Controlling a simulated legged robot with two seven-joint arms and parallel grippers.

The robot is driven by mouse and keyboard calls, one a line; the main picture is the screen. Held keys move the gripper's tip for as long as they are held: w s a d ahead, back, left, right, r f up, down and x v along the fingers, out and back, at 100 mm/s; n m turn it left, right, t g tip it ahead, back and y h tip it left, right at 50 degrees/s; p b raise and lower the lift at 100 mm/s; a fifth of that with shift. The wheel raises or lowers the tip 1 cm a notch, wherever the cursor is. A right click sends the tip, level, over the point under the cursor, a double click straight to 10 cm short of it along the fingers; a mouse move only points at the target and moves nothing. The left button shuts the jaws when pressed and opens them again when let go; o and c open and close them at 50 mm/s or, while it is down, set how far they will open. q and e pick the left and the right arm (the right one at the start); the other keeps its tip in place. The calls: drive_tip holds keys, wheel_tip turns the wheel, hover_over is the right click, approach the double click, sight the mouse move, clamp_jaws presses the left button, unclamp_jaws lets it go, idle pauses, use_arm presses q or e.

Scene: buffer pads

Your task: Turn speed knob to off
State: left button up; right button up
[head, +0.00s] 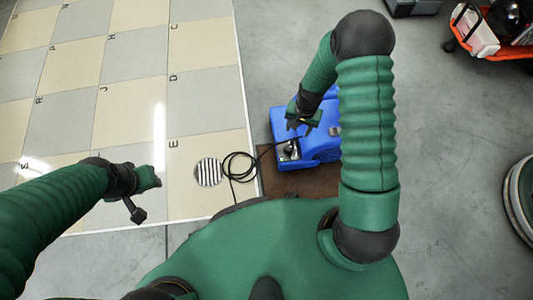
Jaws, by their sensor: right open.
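A blue machine (318,155) stands on a brown mat at the middle of the view, partly hidden behind my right arm. Its front left corner has a light panel with a small dark knob (289,148); which setting the knob points to is too small to tell. My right gripper (302,128) is open and empty, just above and behind the panel, apart from the knob as far as I can see. My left gripper (148,190) is held out over the tiled floor at the left, far from the machine. Its jaws are not clear.
A black cable (238,168) runs from the machine and coils on the floor beside a striped round drain (208,172). Beige and grey tiles (130,100) cover the left. An orange cart (490,35) stands at the far right. The grey concrete floor on the right is mostly clear.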

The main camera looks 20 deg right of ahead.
drive_tip(key=f+b, duration=0.3)
drive_tip(key=f, duration=0.2)
drive_tip(key=a+f+b, duration=0.1)
drive_tip(key=f+b, duration=0.2)
drive_tip(key=f, duration=0.3)
drive_tip(key=f+b, duration=0.4)
drive_tip(key=f, duration=0.2)
drive_tip(key=shift+w+a, duration=0.35)
use_arm(q)
wheel_tip(320, 180, down, 10)
drive_tip(key=a, duration=0.1)
drive_tip(key=shift+f, duration=0.25)
drive_tip(key=shift+s, duration=0.1)
use_arm(e)
drive_tip(key=shift+r, duration=0.1)
clamp_jaws()
